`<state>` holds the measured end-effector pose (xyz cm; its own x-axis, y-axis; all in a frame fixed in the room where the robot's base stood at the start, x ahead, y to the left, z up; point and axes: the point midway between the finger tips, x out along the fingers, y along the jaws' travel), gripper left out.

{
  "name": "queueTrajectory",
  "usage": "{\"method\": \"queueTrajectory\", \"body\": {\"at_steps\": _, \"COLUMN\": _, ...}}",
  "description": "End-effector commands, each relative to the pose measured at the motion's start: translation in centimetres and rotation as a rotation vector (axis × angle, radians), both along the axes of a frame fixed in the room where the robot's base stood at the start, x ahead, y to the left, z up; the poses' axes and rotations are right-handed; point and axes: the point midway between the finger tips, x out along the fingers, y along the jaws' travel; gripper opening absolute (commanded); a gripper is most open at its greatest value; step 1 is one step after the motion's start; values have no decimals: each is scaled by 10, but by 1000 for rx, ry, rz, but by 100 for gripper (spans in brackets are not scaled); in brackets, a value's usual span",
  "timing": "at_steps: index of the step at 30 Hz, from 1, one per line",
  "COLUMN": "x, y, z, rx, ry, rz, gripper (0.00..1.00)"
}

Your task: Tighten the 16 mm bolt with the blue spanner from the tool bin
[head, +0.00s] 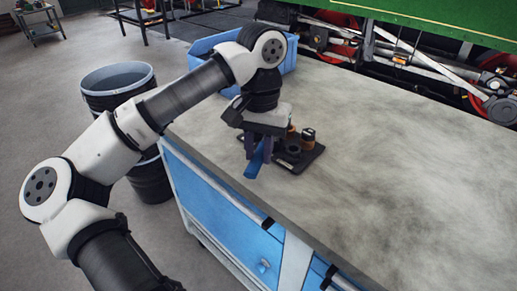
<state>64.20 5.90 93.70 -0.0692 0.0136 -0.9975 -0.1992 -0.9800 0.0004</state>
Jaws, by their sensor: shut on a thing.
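My gripper (259,149) points down over the left part of the bench and is shut on the blue spanner (254,166). The spanner's blue end shows below and between the fingers, and its other end is hidden. Just right of the gripper is a dark plate (301,165) bearing a few small upright parts, one with a copper-brown side (308,139). I cannot tell which part is the 16 mm bolt, or whether the spanner touches any of them. The blue tool bin (203,46) stands behind my arm at the bench's back left; its inside is mostly hidden.
The grey bench top (410,180) is bare to the right. Its blue drawers (225,215) face the front left. Black barrels (118,83) stand on the floor at left. The green tram (455,22), with red wheels and rods, is behind the bench.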

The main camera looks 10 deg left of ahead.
Motion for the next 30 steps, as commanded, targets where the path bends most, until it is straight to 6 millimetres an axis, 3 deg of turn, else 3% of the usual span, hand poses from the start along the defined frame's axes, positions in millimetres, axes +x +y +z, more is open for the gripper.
{"method": "queueTrajectory", "body": {"at_steps": 30, "x": 0, "y": 0, "z": 6, "rx": 0, "ry": 0, "rz": 0, "gripper": 0}}
